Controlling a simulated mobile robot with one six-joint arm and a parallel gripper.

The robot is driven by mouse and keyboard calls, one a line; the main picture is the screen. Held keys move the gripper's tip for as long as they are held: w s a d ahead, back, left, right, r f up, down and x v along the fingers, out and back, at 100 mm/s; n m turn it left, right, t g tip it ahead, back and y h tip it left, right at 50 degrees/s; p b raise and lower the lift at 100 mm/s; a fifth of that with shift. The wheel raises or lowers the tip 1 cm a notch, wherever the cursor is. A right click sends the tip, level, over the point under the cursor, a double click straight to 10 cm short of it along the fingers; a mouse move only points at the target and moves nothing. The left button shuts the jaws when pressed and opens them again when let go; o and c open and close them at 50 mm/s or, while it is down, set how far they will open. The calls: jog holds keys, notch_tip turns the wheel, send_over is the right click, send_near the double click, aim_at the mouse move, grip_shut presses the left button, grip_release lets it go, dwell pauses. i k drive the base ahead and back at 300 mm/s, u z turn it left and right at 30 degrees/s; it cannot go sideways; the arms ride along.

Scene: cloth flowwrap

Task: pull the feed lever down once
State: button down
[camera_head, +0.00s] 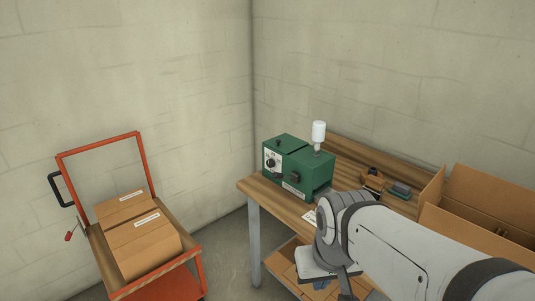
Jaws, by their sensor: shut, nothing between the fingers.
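A green machine (318,176) stands on the wooden workbench. A white cylinder (318,131) stands upright on a short narrow stem at its right end; it looks like the feed lever's grip, but I cannot be sure. A white-faced dial (271,162) and a black knob (294,177) are on the machine's left-facing side. My arm reaches in from the lower right and bends down in front of the bench. It is apart from the white cylinder. My gripper's fingers cannot be made out.
An orange cart with boxes (152,248) stands at the left. An open cardboard box (478,190) is on the bench (262,188) at the right, with small dark items (374,180) beside the machine. Walls close off the back. Bare floor lies between cart and bench.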

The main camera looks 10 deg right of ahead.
aim_at(275, 175)
jog(key=i, duration=1)
jog(key=z, duration=0.05)
